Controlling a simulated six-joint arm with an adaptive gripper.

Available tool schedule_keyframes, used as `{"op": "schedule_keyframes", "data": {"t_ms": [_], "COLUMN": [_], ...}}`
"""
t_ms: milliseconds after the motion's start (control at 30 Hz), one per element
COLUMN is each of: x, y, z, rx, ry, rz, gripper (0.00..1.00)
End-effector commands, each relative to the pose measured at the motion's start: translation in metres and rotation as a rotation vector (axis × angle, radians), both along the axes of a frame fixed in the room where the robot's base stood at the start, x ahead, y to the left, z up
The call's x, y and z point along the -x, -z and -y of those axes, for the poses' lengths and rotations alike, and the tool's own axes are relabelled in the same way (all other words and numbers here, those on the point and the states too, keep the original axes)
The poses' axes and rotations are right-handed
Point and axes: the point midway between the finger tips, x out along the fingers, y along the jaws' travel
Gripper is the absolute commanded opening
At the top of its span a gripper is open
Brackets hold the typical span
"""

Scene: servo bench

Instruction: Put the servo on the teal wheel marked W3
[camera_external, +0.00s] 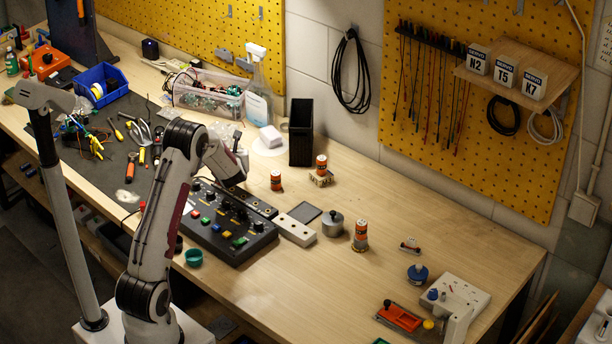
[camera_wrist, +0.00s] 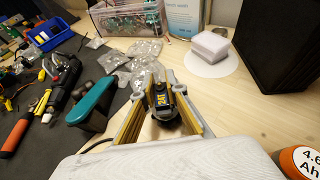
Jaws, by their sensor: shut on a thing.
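A small dark servo (camera_wrist: 161,101) with a yellow-and-blue label sits between the two fingers of my gripper (camera_wrist: 160,112) in the wrist view. My gripper is shut on it. In the external view my gripper (camera_external: 238,168) is above the bench behind the black control panel, and the servo is mostly hidden there. A round teal piece (camera_external: 193,257) lies near the front bench edge, left of the panel. I cannot read a W3 mark on it or tell whether it is the wheel.
The black control panel (camera_external: 222,222) lies below my arm. A tall black bin (camera_external: 301,132), orange cylinders (camera_external: 276,180) and a metal pot (camera_external: 333,223) stand nearby. A blue round piece (camera_external: 418,274) is at the right. The bench between pot and wall is largely clear.

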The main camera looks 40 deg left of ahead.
Motion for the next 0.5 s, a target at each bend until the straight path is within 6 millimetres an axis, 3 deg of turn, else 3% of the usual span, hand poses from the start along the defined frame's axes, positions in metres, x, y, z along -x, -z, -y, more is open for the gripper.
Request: {"op": "schedule_keyframes", "data": {"t_ms": [400, 433, 467, 500], "x": [-0.0001, -0.0001, 0.0000, 0.0000], "y": [0.0030, 0.0025, 0.0025, 0.0025], "z": [-0.0001, -0.0001, -0.0001, -0.0001], "rx": [0.001, 0.001, 0.001, 0.001], "ry": [0.000, 0.000, 0.000, 0.000], "rz": [0.001, 0.001, 0.001, 0.001], "gripper": [0.00, 0.21, 0.28, 0.30]}}
